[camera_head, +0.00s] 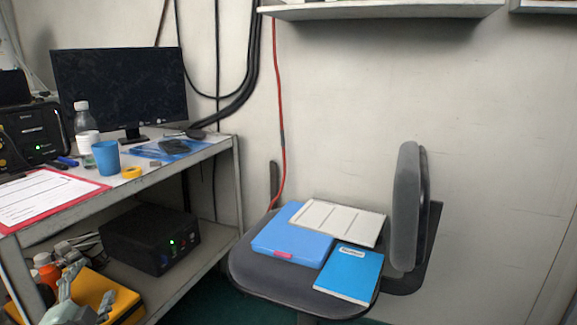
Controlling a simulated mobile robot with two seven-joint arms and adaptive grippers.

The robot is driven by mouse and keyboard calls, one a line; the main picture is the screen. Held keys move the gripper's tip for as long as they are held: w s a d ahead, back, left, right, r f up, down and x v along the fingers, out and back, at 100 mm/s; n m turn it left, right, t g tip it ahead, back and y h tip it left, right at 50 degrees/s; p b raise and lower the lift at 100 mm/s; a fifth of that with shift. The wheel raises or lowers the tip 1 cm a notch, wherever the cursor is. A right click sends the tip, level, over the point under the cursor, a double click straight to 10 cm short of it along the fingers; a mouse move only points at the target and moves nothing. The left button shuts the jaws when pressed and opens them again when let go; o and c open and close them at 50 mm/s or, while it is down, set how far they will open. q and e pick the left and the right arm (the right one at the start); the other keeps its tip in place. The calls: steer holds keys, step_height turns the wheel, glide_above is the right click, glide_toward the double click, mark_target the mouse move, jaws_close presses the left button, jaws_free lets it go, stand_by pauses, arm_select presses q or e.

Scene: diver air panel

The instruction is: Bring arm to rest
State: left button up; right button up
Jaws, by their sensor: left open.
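My left gripper (90,287) shows at the bottom left corner, grey, with its fingers pointing up and apart. It is open and I see nothing between the fingers. It appears in front of a yellow case (122,300) at the lower shelf; I cannot tell whether it touches it. Most of my left arm is out of the picture. My right gripper is not in view.
A workbench (215,150) on the left bears a monitor (120,88), a blue cup (106,158) and a red-edged clipboard (70,199). A black box (150,238) sits on its shelf. A chair (407,205) holds a blue case (292,238) and booklets.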

arm_select(q)
steer(key=s+d+f+n+g, duration=0.25)
steer(key=s+f, duration=0.35)
steer(key=f, duration=0.3)
steer(key=s+d+f+n+g, duration=0.25)
steer(key=s+f+g, duration=0.2)
steer(key=f, duration=0.35)
steer(key=s+d+f+n+g+h, duration=0.1)
steer(key=s+d+f+g, duration=0.2)
steer(key=s+d+f, duration=0.2)
steer(key=s+d+f+n+g+h, duration=0.2)
steer(key=s+d+f, duration=0.3)
steer(key=s, duration=0.6)
steer(key=shift+s+d+f+g, duration=0.15)
steer(key=shift+d+f+g, duration=0.25)
steer(key=shift+g, duration=0.3)
